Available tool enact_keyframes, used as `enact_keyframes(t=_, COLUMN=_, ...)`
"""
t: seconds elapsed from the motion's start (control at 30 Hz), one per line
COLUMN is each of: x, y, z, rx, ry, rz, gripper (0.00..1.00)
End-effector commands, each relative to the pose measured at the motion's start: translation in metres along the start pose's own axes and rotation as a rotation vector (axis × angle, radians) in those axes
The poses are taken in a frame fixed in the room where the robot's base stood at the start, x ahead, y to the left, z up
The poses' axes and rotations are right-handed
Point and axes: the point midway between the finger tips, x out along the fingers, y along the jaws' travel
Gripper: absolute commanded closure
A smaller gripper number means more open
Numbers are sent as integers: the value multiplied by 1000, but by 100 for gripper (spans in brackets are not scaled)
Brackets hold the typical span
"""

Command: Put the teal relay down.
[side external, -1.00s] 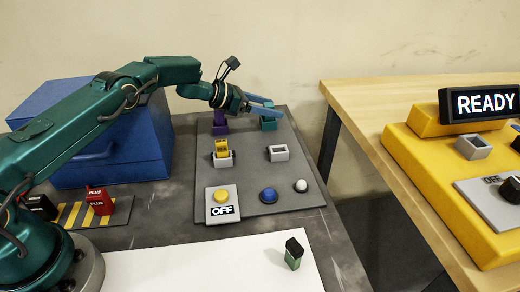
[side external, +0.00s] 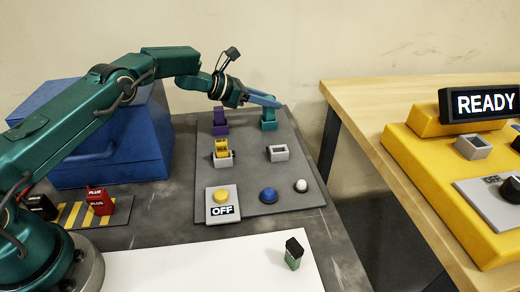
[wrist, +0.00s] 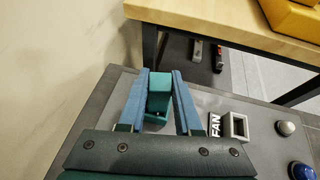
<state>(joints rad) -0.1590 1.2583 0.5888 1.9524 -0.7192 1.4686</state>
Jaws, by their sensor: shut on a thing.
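The teal relay (side external: 268,115) is at the far right corner of the grey panel (side external: 240,180). My gripper (side external: 276,102) is at its upper part, with blue fingers reaching in from the left. In the wrist view the relay (wrist: 159,92) is between the two blue fingers of my gripper (wrist: 160,76), which are shut on it. A wider teal part shows at its foot in the side view. I cannot tell whether the relay rests on that part or is held just above it.
A purple piece (side external: 220,121) stands left of the relay. An empty grey socket (side external: 278,153), labelled FAN in the wrist view, is nearer the camera. A yellow relay (side external: 222,149) sits in another socket. A blue case (side external: 120,140) stands left. A wooden table (side external: 350,95) is right.

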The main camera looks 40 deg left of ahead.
Motion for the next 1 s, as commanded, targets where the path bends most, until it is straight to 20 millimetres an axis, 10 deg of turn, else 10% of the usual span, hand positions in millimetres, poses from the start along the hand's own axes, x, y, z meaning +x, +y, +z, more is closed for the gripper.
enact_keyframes(t=0.3, x=-27, y=0, z=60, rx=6, ry=-12, rz=2, gripper=100)
enact_keyframes(t=0.57, x=-34, y=-13, z=61, rx=45, ry=0, rz=-95, gripper=100)
enact_keyframes(t=1.0, x=-68, y=-185, z=-9, rx=418, ry=5, rz=-851, gripper=100)
